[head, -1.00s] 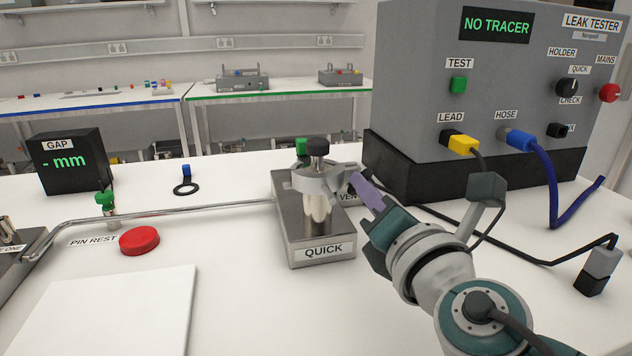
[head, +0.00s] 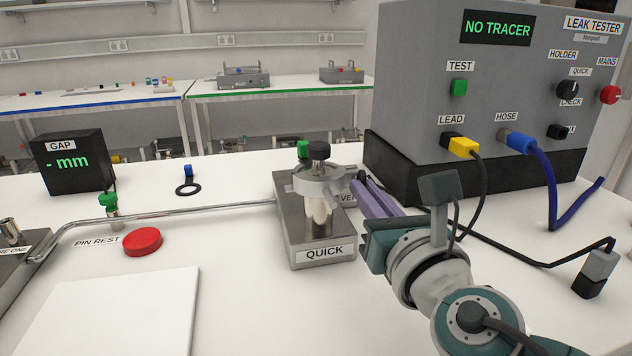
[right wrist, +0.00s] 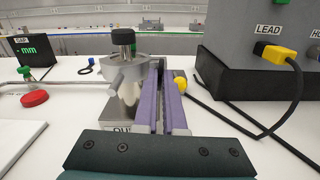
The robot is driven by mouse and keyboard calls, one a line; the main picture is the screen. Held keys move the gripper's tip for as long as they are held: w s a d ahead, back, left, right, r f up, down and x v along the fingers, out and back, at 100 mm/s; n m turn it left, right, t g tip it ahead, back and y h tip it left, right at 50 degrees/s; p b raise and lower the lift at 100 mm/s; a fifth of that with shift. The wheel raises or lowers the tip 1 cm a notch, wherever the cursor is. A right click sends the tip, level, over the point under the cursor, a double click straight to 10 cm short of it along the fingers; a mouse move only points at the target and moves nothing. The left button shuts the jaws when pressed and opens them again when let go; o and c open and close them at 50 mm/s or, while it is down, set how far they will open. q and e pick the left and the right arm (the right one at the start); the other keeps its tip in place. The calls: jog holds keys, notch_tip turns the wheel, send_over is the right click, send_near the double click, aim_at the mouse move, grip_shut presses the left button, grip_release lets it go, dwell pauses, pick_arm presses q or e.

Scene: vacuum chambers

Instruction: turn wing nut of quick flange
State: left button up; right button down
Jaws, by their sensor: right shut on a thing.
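The quick flange stands on a grey block labelled QUICK (head: 322,253), with a silver clamp ring (head: 316,182) and a black cap (head: 319,151) on top. The clamp also shows in the right wrist view (right wrist: 120,75). My right gripper (head: 361,182) is at the right side of the clamp. Its two purple fingers lie close together, shut on the wing nut at the clamp's right end. In the right wrist view the fingertips (right wrist: 159,64) meet beside the clamp and mostly hide the nut. My left gripper is out of view.
The leak tester (head: 415,85) stands close to the right, with a yellow lead plug (head: 463,146) and blue hose (head: 548,180). A black cable runs behind my right gripper. A red button (head: 142,242), a white plate (head: 112,312) and the gap display (head: 75,162) are left.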

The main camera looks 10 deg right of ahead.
dwell(0.4)
jog(key=c, duration=1)
grip_release()
